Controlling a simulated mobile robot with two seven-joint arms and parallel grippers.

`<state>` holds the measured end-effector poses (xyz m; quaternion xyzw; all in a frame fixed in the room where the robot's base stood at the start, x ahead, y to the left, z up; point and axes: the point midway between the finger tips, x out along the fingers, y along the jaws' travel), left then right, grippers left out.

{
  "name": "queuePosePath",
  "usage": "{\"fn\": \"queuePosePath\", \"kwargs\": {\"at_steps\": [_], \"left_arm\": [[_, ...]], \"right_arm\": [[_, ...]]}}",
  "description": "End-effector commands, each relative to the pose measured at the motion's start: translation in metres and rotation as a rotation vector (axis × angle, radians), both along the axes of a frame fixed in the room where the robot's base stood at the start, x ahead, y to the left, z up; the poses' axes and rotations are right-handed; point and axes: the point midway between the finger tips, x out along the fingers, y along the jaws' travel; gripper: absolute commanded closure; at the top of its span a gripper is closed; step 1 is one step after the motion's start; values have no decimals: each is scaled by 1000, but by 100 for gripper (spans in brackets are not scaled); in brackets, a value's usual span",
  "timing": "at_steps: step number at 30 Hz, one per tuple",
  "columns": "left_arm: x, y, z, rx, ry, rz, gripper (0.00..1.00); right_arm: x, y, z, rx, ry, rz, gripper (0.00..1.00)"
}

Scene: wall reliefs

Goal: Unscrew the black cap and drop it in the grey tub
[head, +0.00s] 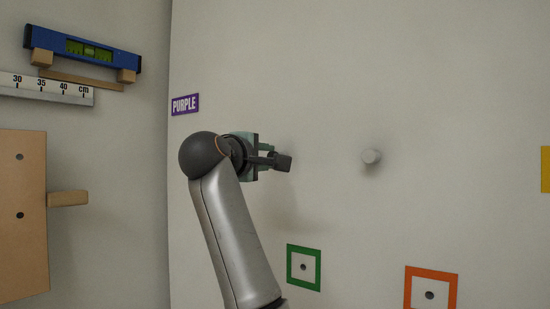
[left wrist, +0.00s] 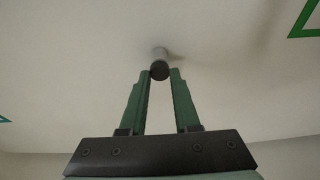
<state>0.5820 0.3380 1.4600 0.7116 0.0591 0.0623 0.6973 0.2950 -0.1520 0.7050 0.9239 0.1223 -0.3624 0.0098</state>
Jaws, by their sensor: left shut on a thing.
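The black cap (head: 284,163) is between the fingertips of my left gripper (head: 276,160), which is shut on it. In the left wrist view the dark cap (left wrist: 159,73) sits between the tips of the green fingers of my left gripper (left wrist: 160,75). A grey stub (left wrist: 159,53) is right behind the cap, in line with it, and joins the pale wall. I cannot tell whether cap and stub are still threaded together. The grey tub is not in view. My right gripper is not in view.
A second grey stub (head: 371,157) stands out from the wall to the right. Green (head: 304,267) and orange (head: 431,288) frames are lower down, a purple sign (head: 185,104) upper left. A wooden peg (head: 68,199) juts out at left. The wall between is clear.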

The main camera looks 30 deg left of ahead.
Motion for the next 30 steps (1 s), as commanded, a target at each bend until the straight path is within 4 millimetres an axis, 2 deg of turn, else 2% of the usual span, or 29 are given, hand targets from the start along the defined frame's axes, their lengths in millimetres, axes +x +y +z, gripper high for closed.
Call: {"fn": "queuePosePath", "kwargs": {"at_steps": [4,9,13,22,29,30], "left_arm": [[0,-2,10,-162,16,-4,100],[0,-1,8,-368,32,-3,100],[0,0,4,-432,36,-1,100],[-1,0,3,-443,36,0,100],[-1,0,10,-657,55,-3,100],[-1,0,6,-715,59,-3,100]], "right_arm": [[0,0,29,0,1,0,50],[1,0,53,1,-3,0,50],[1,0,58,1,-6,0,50],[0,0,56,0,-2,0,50],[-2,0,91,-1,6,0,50],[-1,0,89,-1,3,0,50]]}}
